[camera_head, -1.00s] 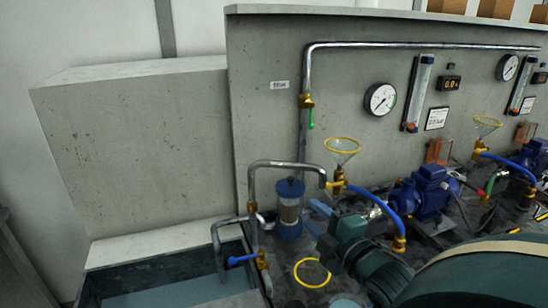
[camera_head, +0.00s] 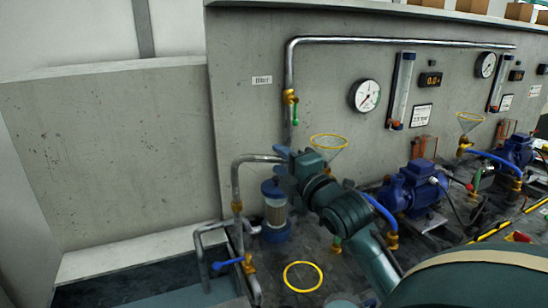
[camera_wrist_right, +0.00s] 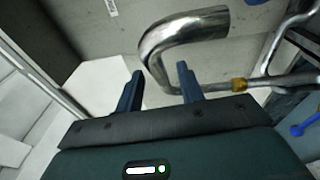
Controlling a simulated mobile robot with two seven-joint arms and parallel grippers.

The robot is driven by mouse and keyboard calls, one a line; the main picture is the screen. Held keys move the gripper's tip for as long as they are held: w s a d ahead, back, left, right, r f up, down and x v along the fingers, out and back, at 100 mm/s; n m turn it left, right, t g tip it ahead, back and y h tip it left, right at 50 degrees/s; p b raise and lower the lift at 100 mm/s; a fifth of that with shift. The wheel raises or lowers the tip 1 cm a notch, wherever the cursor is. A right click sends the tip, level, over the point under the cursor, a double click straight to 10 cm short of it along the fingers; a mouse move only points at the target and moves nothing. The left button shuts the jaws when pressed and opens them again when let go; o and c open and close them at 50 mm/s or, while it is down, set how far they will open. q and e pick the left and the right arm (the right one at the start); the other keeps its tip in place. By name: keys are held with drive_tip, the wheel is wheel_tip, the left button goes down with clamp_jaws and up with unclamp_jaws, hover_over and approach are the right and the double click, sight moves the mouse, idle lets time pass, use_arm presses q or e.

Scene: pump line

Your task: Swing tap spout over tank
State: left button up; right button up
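The tap spout (camera_head: 260,158) is a bent silver pipe above the left end of the bench. Its right end is hidden behind my right gripper (camera_head: 285,160) in the head view. The spout's curved end (camera_wrist_right: 180,35) shows in the right wrist view, just beyond and between the spread fingers. The right gripper is open; I cannot tell whether a finger touches the pipe. The tank (camera_head: 120,285) is the sunken basin at the lower left, with grey-blue water. The spout's end points away from it, to the right. My left gripper is not in view.
A clear cylinder with blue ends (camera_head: 275,210) stands right below the spout. A blue-handled valve (camera_head: 230,263) is at the tank's edge. A yellow-rimmed funnel (camera_head: 328,142) stands behind my right wrist. A yellow ring (camera_head: 302,277) lies in front. Blue pumps (camera_head: 412,188) stand to the right.

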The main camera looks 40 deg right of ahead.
drive_tip(key=shift+w+d+r, duration=0.1)
drive_tip(key=shift+w+d, duration=0.05)
drive_tip(key=shift+w, duration=0.7)
drive_tip(key=shift+w+d, duration=0.1)
drive_tip(key=shift+w, duration=0.75)
clamp_jaws()
